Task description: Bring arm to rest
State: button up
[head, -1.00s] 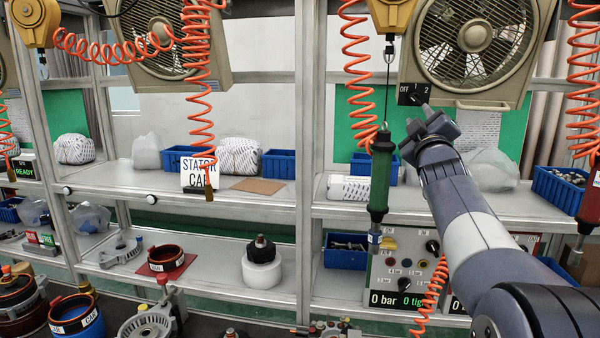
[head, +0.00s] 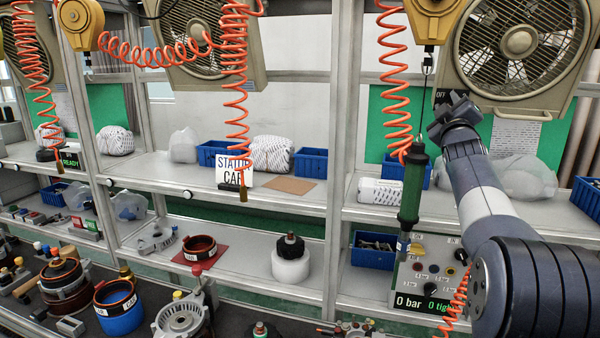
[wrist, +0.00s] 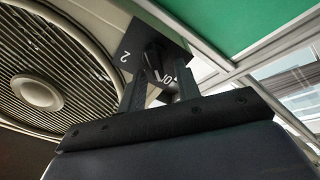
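My gripper (head: 452,112) is raised at the end of my arm, in front of the fan on the right (head: 515,45). In the wrist view its two dark fingers (wrist: 162,85) stand apart, with no loose object between them. A black switch box (wrist: 150,52) with a dark knob and the marks "2" and "OFF" lies just beyond the fingertips. The knob shows in the gap between them; I cannot tell whether they touch it. In the head view my gripper partly covers this box (head: 444,97).
Shelves hold blue bins (head: 311,163), wrapped bundles and a "STATOR CAP" sign (head: 234,172). Several alternator parts lie on the front bench.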

jog(key=shift+s, duration=0.1)
jog(key=b+v, duration=0.5)
jog(key=v, duration=0.5)
jog(key=p+x, duration=0.5)
jog(key=x, duration=0.5)
jog(key=shift+w+r+p, duration=0.2)
jog(key=shift+r+p, duration=0.05)
jog(key=shift+p, duration=0.05)
jog(key=m+p, duration=0.2)
jog(key=m, duration=0.1)
jog(key=shift+s+d+r+m+p, duration=0.15)
jog(key=shift+s+r+m+p, duration=0.05)
jog(key=shift+s+m+p, duration=0.15)
jog(key=s+a+f+m+h+p, duration=0.1)
jog(key=s+f+m+p, duration=0.1)
jog(key=s+f+m, duration=0.2)
jog(key=shift+s+a+m, duration=0.35)
jog(key=shift+s+m, duration=1.2)
jog(key=shift+s, duration=1)
